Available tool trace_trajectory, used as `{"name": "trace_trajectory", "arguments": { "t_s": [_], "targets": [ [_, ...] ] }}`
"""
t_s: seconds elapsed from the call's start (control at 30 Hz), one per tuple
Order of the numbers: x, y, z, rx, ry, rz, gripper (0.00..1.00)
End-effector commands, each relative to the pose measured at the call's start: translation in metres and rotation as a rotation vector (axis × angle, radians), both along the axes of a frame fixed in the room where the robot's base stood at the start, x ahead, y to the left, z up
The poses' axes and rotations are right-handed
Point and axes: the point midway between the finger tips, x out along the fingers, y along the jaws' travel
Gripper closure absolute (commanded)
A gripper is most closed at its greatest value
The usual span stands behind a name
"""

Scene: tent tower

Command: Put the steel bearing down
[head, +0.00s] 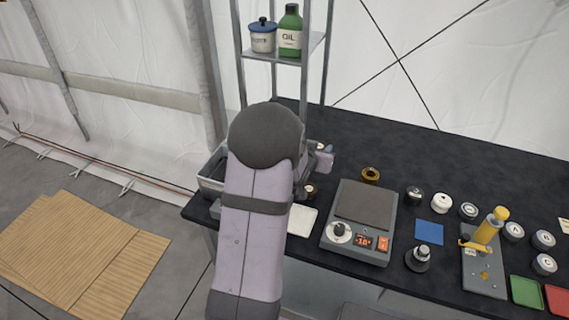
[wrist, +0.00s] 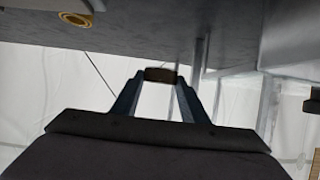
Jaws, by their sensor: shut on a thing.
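My gripper (wrist: 160,80) is shut on a small, dark, short piece, the steel bearing (wrist: 160,73), seen edge-on between the fingertips in the wrist view. Its face and bore do not show there. The black table (wrist: 150,28) fills the upper part of that view; I cannot tell how far the bearing is from it. In the head view my own arm hides most of the gripper, and I cannot make out the held bearing for sure. A brass ring (head: 370,175) lies apart on the table behind the scale and also shows in the wrist view (wrist: 76,19).
A scale (head: 362,205) with a lit display stands right of my arm, with a white pad (head: 301,220) beside it. A metal tray (head: 210,178) is at the left. Several round pieces, a blue pad (head: 430,232) and a yellow-handled press (head: 485,235) stand at right. The table's back is clear.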

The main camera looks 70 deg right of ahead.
Motion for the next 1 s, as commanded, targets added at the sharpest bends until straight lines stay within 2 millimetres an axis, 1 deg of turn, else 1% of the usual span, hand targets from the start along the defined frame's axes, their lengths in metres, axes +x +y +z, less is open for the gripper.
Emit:
{"name": "trace_trajectory", "arguments": {
  "t_s": [0.17, 0.27, 0.47, 0.57, 0.7, 0.83, 1.0],
  "targets": [
    [0.015, 0.002, 0.007, -0.004, 0.000, 0.005, 0.87],
    [0.032, 0.005, 0.015, -0.005, -0.003, 0.010, 0.87],
    [0.082, 0.023, 0.035, -0.005, -0.002, 0.017, 0.87],
    [0.110, 0.038, 0.044, -0.003, -0.001, 0.018, 0.87],
    [0.147, 0.065, 0.055, -0.002, 0.000, 0.018, 0.87],
    [0.172, 0.091, 0.061, -0.002, 0.002, 0.013, 0.87],
    [0.189, 0.114, 0.063, -0.001, 0.001, 0.006, 0.87]
  ]
}}
